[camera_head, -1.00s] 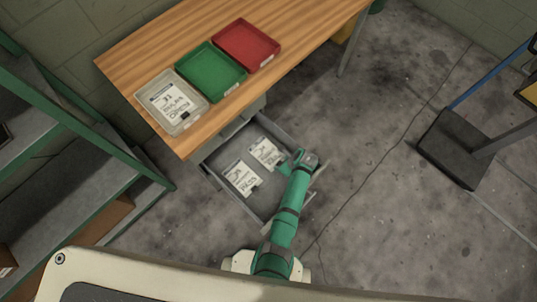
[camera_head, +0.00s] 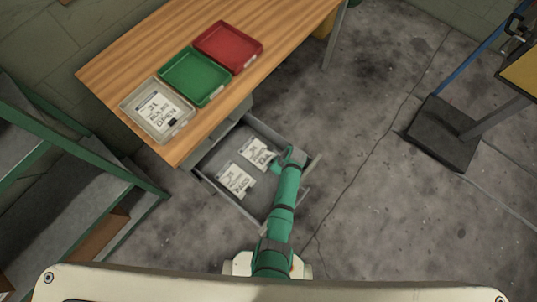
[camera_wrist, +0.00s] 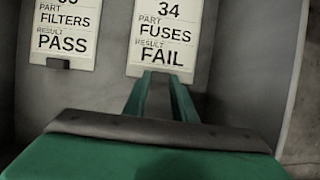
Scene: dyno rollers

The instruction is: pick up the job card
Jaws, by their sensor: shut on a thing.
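Two white job cards lie in the open grey drawer (camera_head: 208,167). One card reads 34, FUSES, FAIL; it is at upper right in the wrist view (camera_wrist: 165,37) and is the card nearer my gripper in the head view (camera_head: 254,151). The other card, FILTERS, PASS, is to its left in the wrist view (camera_wrist: 64,34) and in the head view (camera_head: 234,180). My gripper (camera_wrist: 162,80) is shut on the bottom edge of the FUSES card, and its green fingers hide part of that edge. In the head view my gripper (camera_head: 275,165) is over the drawer's right part.
A wooden table (camera_head: 130,63) stands above the drawer. On it are a clear tray (camera_head: 128,106) with a card, a green tray (camera_head: 195,76) and a red tray (camera_head: 228,47). Green-framed shelves (camera_head: 90,155) stand at left, a dark stand base (camera_head: 443,135) at right. Floor between is clear.

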